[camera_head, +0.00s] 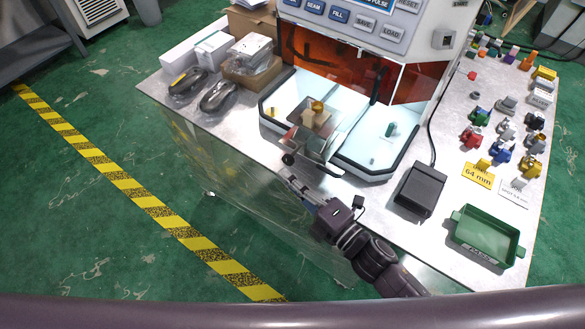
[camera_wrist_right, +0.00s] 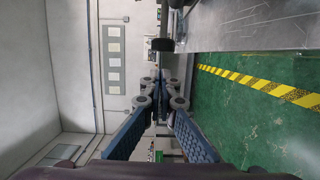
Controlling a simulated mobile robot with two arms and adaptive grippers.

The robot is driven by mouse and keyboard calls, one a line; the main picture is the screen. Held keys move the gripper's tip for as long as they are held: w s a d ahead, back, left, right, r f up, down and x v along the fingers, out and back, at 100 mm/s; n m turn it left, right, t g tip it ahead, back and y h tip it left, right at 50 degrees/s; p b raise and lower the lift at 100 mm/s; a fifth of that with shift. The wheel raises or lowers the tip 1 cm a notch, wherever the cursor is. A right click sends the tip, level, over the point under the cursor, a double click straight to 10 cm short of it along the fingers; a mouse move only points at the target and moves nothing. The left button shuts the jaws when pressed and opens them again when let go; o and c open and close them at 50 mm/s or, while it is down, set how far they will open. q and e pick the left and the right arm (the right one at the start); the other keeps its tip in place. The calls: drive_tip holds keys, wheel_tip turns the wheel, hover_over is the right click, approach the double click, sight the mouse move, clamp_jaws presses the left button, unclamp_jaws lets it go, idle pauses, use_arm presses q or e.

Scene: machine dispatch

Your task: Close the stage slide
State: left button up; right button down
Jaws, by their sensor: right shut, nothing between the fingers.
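The stage slide (camera_head: 309,143) sticks out of the front of the white machine between its two pale wells. A clear plate with a brass-coloured part (camera_head: 317,105) sits on it. Its front end, with a dark round knob (camera_head: 288,159), reaches to the table's front edge. The knob appears to be the black piece (camera_wrist_right: 162,44) at the top of the right wrist view. My right gripper (camera_head: 293,183) is shut and empty, just in front of and below the knob, apart from it. It shows from behind in the right wrist view (camera_wrist_right: 160,78). My left gripper is not in view.
A black pedal box (camera_head: 420,189) and a green tray (camera_head: 484,236) stand right of my right arm. Black mice in wrapping (camera_head: 218,96) and boxes (camera_head: 212,48) lie at the left. Small coloured parts fill the right side. The floor in front is clear.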

sight(324, 143)
drive_tip(key=shift+w+d, duration=0.55)
drive_tip(key=shift+w, duration=0.25)
drive_tip(key=w+d, duration=0.2)
drive_tip(key=w, duration=0.1)
drive_tip(key=w+d+b, duration=0.1)
drive_tip(key=w+d, duration=0.2)
drive_tip(key=w+d+b, duration=0.1)
drive_tip(key=w+d, duration=0.1)
drive_tip(key=w, duration=0.2)
drive_tip(key=shift+d, duration=0.15)
